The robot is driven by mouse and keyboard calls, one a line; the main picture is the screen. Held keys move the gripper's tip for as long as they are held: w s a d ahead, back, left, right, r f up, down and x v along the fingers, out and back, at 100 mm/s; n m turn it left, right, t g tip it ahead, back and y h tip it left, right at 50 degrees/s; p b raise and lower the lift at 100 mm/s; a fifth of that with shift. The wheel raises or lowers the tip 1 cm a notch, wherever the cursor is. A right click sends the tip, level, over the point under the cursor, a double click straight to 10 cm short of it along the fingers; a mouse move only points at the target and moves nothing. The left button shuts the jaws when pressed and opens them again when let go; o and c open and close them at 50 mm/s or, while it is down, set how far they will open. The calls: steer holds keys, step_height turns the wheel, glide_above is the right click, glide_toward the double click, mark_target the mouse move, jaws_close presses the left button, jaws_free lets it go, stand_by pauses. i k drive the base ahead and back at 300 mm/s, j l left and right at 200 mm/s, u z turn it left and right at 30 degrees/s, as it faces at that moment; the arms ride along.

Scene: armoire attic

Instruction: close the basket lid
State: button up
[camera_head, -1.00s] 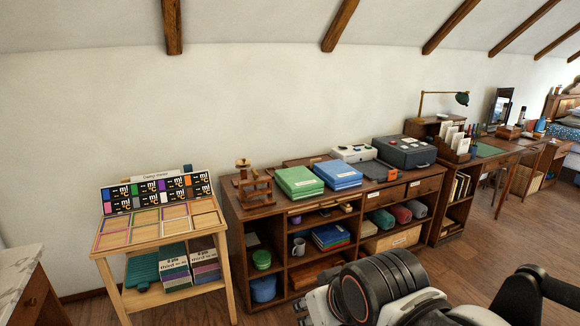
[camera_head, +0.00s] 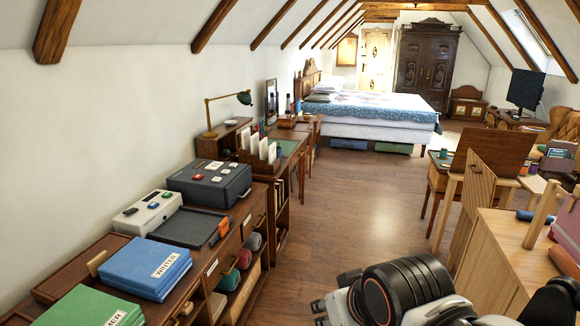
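I cannot make out a basket or a basket lid for sure in this view. A light tan bin (camera_head: 246,292) sits low in the dark wooden shelf unit at the left, partly hidden, and I cannot tell whether it has a lid. Part of my arm shows at the bottom, right of the middle. My gripper's fingers do not show.
A blue box (camera_head: 146,266), a green box (camera_head: 84,308) and a dark grey case (camera_head: 209,183) lie on the shelf unit. A bed (camera_head: 370,105) and a dark wardrobe (camera_head: 425,65) stand far back. Wooden furniture (camera_head: 515,255) fills the right. The floor (camera_head: 375,185) between is clear.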

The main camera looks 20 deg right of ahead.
mark_target(480, 182)
steer(key=i+z, duration=0.3)
steer(key=z, duration=0.2)
steer(key=i+z, duration=0.3)
steer(key=z, duration=0.15)
steer(key=i+j+z, duration=0.25)
steer(key=z, duration=0.25)
steer(key=i+j+z, duration=0.25)
steer(key=z, duration=0.25)
steer(key=j, duration=0.1)
